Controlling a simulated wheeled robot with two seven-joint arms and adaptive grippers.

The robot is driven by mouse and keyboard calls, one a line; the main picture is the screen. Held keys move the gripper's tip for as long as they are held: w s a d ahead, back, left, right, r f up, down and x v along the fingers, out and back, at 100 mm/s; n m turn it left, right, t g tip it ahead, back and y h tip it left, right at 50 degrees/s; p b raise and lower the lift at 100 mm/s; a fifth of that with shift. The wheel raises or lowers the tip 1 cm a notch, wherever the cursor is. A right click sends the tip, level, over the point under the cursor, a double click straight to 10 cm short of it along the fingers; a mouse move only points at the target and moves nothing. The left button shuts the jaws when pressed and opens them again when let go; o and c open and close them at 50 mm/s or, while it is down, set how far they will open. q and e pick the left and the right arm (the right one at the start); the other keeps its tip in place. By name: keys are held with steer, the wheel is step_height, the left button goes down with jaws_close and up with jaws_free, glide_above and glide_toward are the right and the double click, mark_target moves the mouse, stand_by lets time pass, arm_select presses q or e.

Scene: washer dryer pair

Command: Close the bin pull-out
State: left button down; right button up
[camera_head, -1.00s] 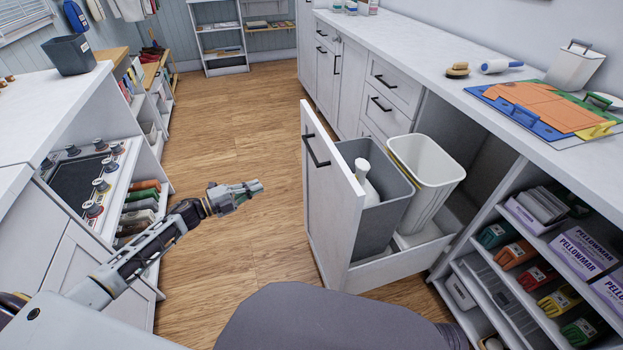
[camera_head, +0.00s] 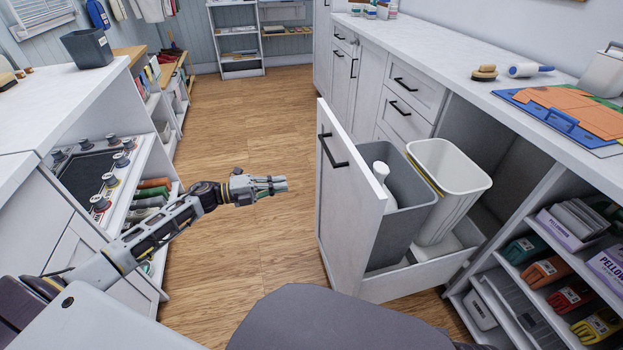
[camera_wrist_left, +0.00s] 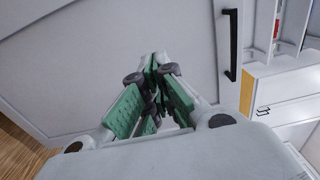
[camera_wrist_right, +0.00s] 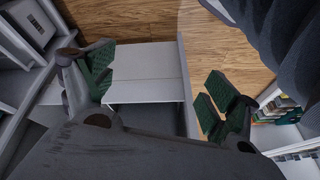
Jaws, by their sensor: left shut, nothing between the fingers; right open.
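The bin pull-out (camera_head: 350,200) stands open in the head view, its white front panel with a black handle (camera_head: 331,150) facing left toward my left gripper. A grey bin (camera_head: 407,215) holding a white bottle (camera_head: 381,180) and a white bin (camera_head: 455,195) sit inside it. My left gripper (camera_head: 283,186) is shut and empty, to the left of the panel and apart from it. The left wrist view shows the panel (camera_wrist_left: 120,50) and the black handle (camera_wrist_left: 230,45) beyond the shut fingers. My right gripper (camera_wrist_right: 155,92) is open and empty in the right wrist view; the head view does not show it.
Open shelves (camera_head: 510,240) with gloves and boxes stand right of the pull-out. The wood floor (camera_head: 235,120) is clear between the counters.

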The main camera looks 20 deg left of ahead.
arm_select(q)
steer(key=shift+d, duration=0.1)
arm_select(e)
steer(key=shift+f, duration=0.1)
arm_select(q)
steer(key=b, duration=0.3)
glide_toward(332, 175)
steer(key=shift+x, duration=1.95)
steer(key=shift+w+d+f, duration=0.25)
steer(key=shift+w+d, duration=0.3)
steer(key=shift+w, duration=0.05)
steer(key=shift+x, duration=0.8)
arm_select(e)
step_height(332, 175, down, 7)
steer(key=w+a+t+y, duration=0.1)
steer(key=a, duration=0.1)
arm_select(q)
steer(key=shift+w+d, duration=0.1)
